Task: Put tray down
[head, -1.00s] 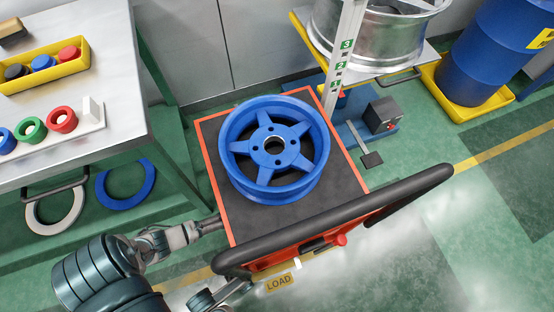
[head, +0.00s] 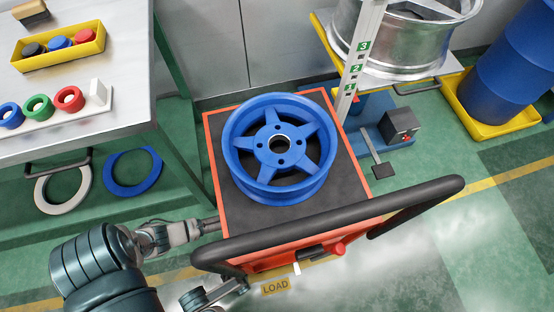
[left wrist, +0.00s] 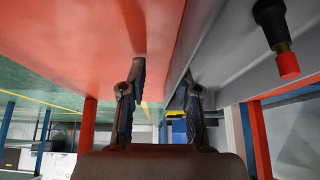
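A red-orange platform with a dark top (head: 240,211) and a black push handle (head: 330,221) bears a blue five-spoke wheel (head: 280,148) lying flat. I cannot tell whether this platform is the tray; a yellow-edged tray (head: 437,71) also stands at the back right under a silver wheel (head: 400,40). My left gripper (head: 212,226) is at the platform's left edge. In the left wrist view its two fingers (left wrist: 163,95) are apart, close to a red-orange panel (left wrist: 75,40) and a grey panel (left wrist: 235,50); contact is unclear.
A metal bench (head: 95,100) on the left holds a yellow bin (head: 60,58) and coloured rings. A white ring (head: 50,200) and a blue ring (head: 133,178) are below it. A post (head: 358,65) marked with numbers stands behind. A blue drum (head: 510,75) is at right.

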